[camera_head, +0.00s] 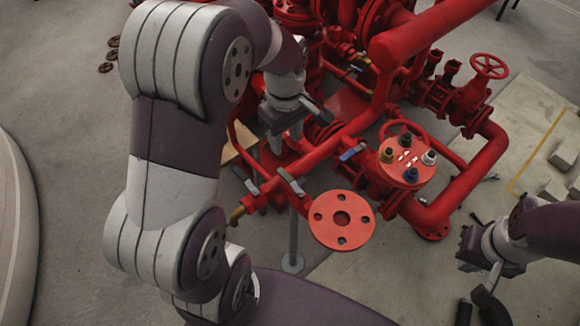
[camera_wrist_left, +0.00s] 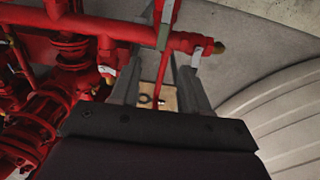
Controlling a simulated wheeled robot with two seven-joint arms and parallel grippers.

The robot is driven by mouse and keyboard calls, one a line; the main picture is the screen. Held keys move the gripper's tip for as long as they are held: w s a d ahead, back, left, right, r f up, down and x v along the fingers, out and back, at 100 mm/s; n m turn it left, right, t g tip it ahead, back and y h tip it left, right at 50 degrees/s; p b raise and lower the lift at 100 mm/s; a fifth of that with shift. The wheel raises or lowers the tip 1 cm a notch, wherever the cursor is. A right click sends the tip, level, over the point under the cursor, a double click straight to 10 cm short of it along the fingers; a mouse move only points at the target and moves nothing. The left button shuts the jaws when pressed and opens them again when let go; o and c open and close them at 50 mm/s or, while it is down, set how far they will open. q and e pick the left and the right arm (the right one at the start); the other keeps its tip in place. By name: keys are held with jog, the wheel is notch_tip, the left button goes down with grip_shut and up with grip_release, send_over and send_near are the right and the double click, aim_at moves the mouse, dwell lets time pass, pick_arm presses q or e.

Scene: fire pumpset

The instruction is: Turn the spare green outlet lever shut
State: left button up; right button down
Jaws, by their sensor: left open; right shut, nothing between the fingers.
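A grey-green lever (camera_head: 291,182) sits on the red outlet pipe left of the round red flange. A green lever also shows at the top of the left wrist view (camera_wrist_left: 165,24). A second, greyer lever (camera_head: 246,182) is nearer the pipe's brass end (camera_head: 236,215). I cannot tell for sure which is the spare outlet lever. My left gripper (camera_head: 275,138) points down above and behind these levers. Its fingers (camera_wrist_left: 160,80) are apart with nothing held; the green lever lies past their tips. My right gripper (camera_head: 468,256) is shut and empty at the right, far from the levers.
The red flange (camera_head: 341,221) and a manifold plate with coloured caps (camera_head: 407,160) stand right of the levers. A blue lever (camera_head: 352,152) is on the pipe behind. A brown board (camera_wrist_left: 160,98) lies below my left fingers. Open floor is at the left.

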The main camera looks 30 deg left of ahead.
pick_arm(q)
notch_tip(320, 180, down, 2)
jog(key=s+a, duration=0.1)
send_over(285, 174)
notch_tip(285, 174, down, 6)
jog(key=shift+s+d+f, duration=0.15)
jog(key=f, duration=0.2)
jog(key=shift+a+f, duration=0.2)
jog(key=shift+f, duration=0.1)
jog(key=shift+a+f, duration=0.15)
jog(key=shift+f, duration=0.1)
jog(key=shift+d, duration=0.25)
grip_shut()
pick_arm(e)
jog(key=shift+s+a+f, duration=0.1)
jog(key=shift+s+f, duration=0.15)
